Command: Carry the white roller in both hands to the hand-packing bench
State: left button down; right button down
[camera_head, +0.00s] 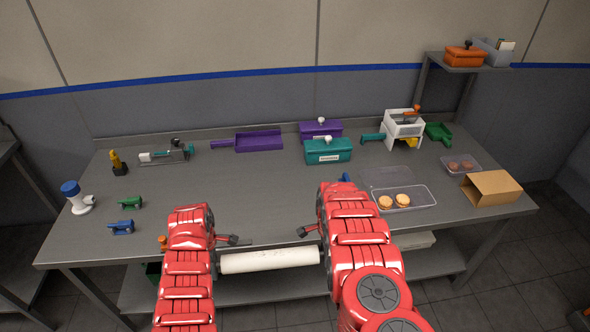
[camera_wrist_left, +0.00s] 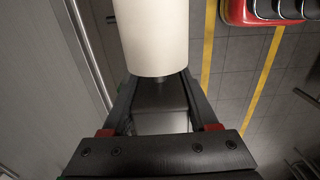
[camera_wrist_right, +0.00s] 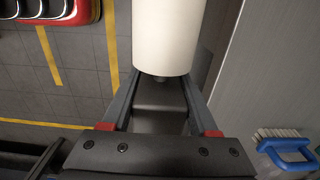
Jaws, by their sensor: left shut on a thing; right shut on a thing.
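The white roller (camera_head: 270,261) is held level between my two arms, in front of the bench's near edge in the head view. My left gripper (camera_wrist_left: 160,92) is shut on one end of the roller; the white cylinder (camera_wrist_left: 152,35) fills the top middle of the left wrist view. My right gripper (camera_wrist_right: 160,90) is shut on the other end, and the roller (camera_wrist_right: 167,35) shows there too. In the head view the fingers are mostly hidden by my red arms. The grey bench (camera_head: 270,195) lies just beyond the roller.
On the bench stand a teal box (camera_head: 328,151), a purple tray (camera_head: 259,141), a white machine (camera_head: 403,130), a clear tray with two biscuits (camera_head: 420,204) and a cardboard box (camera_head: 491,188). Small tools lie at the left. The bench middle is clear. A blue brush (camera_wrist_right: 287,148) shows in the right wrist view.

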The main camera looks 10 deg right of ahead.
aim_at(267, 206)
jog(key=i, duration=0.9)
